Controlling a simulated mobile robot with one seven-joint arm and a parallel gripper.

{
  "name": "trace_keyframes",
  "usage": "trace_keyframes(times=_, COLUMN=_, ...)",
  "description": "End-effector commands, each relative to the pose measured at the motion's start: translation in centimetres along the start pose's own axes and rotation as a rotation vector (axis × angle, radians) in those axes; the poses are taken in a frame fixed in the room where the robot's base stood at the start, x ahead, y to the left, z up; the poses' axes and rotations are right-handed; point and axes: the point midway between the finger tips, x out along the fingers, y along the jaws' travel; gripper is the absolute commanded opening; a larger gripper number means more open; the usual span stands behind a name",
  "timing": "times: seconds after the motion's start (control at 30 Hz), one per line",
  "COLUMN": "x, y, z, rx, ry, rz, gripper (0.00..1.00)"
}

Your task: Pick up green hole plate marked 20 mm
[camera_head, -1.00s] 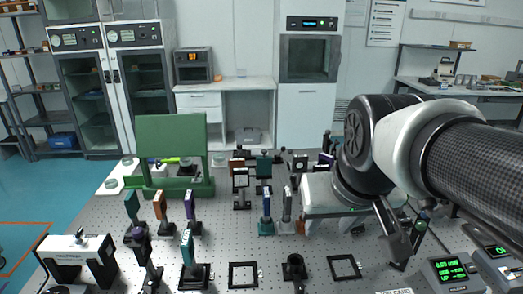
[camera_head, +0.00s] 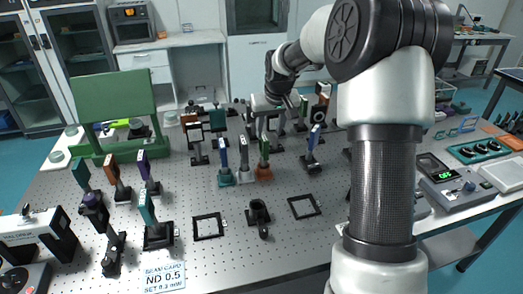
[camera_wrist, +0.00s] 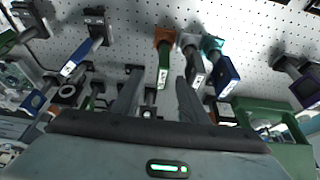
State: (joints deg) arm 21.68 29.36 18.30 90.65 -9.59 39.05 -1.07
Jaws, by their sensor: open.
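A narrow green plate (camera_head: 264,151) stands upright in an orange base on the perforated bench. In the wrist view the green plate (camera_wrist: 164,64) shows below its orange base, with a pale label too small to read. My gripper (camera_wrist: 158,84) is open and empty, its fingers to either side of the plate's labelled end in the picture; I cannot tell how deep the plate lies between them. In the head view my gripper (camera_head: 268,104) is beyond the plate, over the bench, partly hidden among other mounts.
Another blue plate (camera_head: 315,137) stands to the right. Empty black frames (camera_head: 208,227) lie nearer. A large green stand (camera_head: 115,108) is at left.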

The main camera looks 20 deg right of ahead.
Motion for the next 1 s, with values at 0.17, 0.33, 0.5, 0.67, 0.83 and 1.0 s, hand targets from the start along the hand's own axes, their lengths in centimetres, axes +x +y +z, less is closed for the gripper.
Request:
trace_keyframes(times=0.17, x=4.3, y=-0.1, z=0.2, rx=0.000, ry=-0.005, rz=-0.002, gripper=0.40)
trace_keyframes(times=0.33, x=7.5, y=-0.1, z=0.1, rx=0.000, ry=-0.003, rz=-0.001, gripper=0.40)
trace_keyframes(times=0.5, x=8.9, y=-0.1, z=0.0, rx=-0.001, ry=-0.001, rz=0.000, gripper=0.40)
trace_keyframes(times=0.67, x=10.2, y=-0.3, z=0.1, rx=-0.001, ry=-0.003, rz=-0.001, gripper=0.40)
trace_keyframes(times=0.83, x=12.9, y=-0.7, z=-0.1, rx=-0.001, ry=-0.004, rz=-0.001, gripper=0.40)
trace_keyframes(times=1.0, x=14.2, y=-0.6, z=-0.1, rx=0.000, ry=-0.001, rz=0.000, gripper=0.40)
